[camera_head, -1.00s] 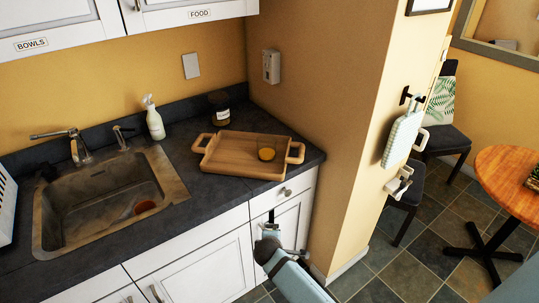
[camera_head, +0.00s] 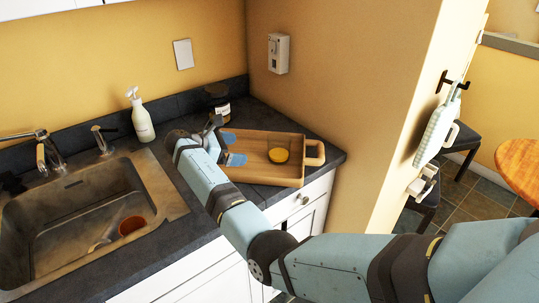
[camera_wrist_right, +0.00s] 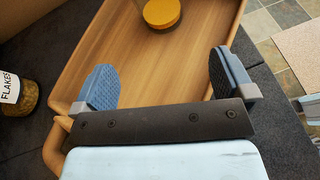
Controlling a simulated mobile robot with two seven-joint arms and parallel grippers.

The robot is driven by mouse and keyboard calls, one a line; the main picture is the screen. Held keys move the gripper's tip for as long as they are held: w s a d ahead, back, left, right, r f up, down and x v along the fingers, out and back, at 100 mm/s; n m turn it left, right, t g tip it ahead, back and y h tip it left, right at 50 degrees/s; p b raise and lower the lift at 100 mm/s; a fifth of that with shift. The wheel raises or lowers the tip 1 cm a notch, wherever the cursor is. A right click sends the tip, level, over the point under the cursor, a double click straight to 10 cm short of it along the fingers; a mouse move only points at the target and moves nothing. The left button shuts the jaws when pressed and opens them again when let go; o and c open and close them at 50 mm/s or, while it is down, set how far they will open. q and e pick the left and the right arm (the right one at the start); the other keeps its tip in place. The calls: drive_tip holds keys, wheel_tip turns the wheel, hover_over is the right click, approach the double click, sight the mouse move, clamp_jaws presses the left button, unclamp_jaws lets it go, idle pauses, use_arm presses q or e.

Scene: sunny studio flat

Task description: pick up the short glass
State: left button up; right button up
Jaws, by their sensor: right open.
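The short glass (camera_head: 278,155) stands on the wooden tray (camera_head: 262,177), toward its right end; its yellow-orange content shows most clearly. In the right wrist view the glass (camera_wrist_right: 162,13) is at the top edge, partly cut off, beyond the fingertips. My right gripper (camera_head: 233,148) is over the left part of the tray, open and empty, with its blue fingers pointing toward the glass. In the right wrist view, bare tray floor shows between the spread fingers (camera_wrist_right: 162,78). My left gripper is not in view.
A jar labelled FLAKES (camera_wrist_right: 14,92) stands on the counter behind the tray; it also shows in the head view (camera_head: 217,104). A soap bottle (camera_head: 142,117) stands behind the sink (camera_head: 90,215). The wall (camera_head: 330,95) rises close behind the tray.

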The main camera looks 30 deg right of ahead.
sight(273, 152)
drive_tip(key=shift+d+f, duration=0.15)
drive_tip(key=x, duration=0.7)
drive_tip(key=shift+s+d, duration=0.15)
drive_tip(key=shift+s, duration=0.05)
drive_tip(key=shift+d+f, duration=0.1)
drive_tip(key=shift+d, duration=0.3)
drive_tip(key=x, duration=0.5)
drive_tip(key=shift+d+p, duration=0.15)
drive_tip(key=shift+p, duration=0.25)
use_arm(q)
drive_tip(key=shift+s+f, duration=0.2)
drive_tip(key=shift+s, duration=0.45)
use_arm(e)
drive_tip(key=c, duration=1.1)
